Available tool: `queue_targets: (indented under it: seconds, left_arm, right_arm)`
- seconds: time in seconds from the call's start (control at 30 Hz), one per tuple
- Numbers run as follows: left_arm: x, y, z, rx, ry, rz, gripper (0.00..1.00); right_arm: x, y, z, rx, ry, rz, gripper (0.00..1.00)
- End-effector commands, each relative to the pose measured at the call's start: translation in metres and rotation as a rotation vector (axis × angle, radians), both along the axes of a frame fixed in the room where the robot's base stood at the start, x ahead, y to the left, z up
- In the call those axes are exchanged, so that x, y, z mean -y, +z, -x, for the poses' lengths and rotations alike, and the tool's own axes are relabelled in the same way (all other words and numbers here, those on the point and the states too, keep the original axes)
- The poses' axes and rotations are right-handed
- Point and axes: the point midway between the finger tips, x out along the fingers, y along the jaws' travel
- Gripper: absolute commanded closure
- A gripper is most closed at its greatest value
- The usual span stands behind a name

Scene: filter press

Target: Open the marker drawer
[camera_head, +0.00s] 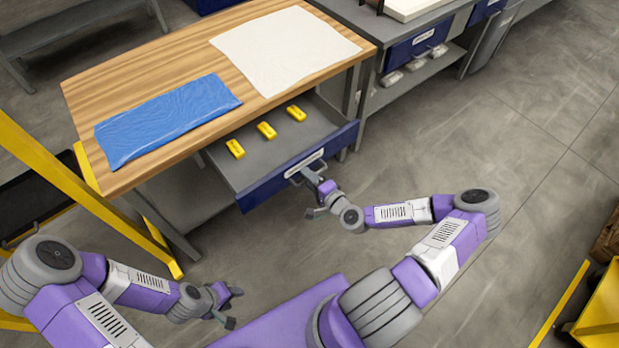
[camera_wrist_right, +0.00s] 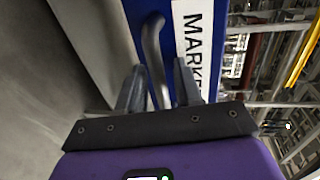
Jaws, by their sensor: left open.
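The marker drawer (camera_head: 256,194) has a blue front and a grey tray, and it stands pulled out from under the wooden-topped table. Yellow marker-like blocks (camera_head: 266,130) lie in its tray. Its handle (camera_head: 300,178) is a grey bar, seen close up in the right wrist view (camera_wrist_right: 153,42) beside a white label reading "MARK". My left gripper (camera_head: 231,305) is open and empty, low over the floor, away from the drawer.
A blue folded cloth (camera_head: 170,120) and a white sheet (camera_head: 285,50) lie on the wooden tabletop (camera_head: 215,75). A yellow frame (camera_head: 85,195) stands at the left. Another bench with a blue drawer (camera_head: 418,44) is at the back right.

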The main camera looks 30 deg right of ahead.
Motion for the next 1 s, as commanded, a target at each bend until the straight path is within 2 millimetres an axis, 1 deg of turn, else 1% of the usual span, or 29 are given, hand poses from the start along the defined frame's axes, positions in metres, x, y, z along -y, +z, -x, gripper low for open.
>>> queue_targets:
  seconds: [0.23,0.33,0.47,0.6,0.7,0.83,1.0]
  left_arm:
    - [0.000,0.000,0.000,0.000,0.000,0.000,0.53]
    - [0.000,0.002,0.000,0.000,0.000,0.000,0.53]
    - [0.000,0.007,0.000,0.000,0.000,0.000,0.53]
    - [0.000,0.012,0.000,0.000,0.000,0.000,0.53]
    - [0.000,0.014,0.000,0.000,0.000,0.000,0.53]
    - [0.000,0.015,0.000,0.000,0.000,0.000,0.53]
    - [0.000,0.015,0.000,0.000,0.000,0.000,0.53]
  right_arm:
    - [0.000,0.000,0.000,0.000,0.000,0.000,0.66]
    - [0.002,0.001,0.006,-0.001,-0.001,0.000,0.66]
    - [0.005,0.006,0.025,-0.003,-0.003,-0.001,0.66]
    - [0.009,0.011,0.049,-0.003,-0.004,-0.001,0.66]
    - [0.011,0.014,0.061,-0.002,-0.002,0.000,0.66]
    - [0.012,0.015,0.071,-0.001,-0.001,-0.001,0.66]
    - [0.012,0.016,0.074,0.000,0.000,0.000,0.66]
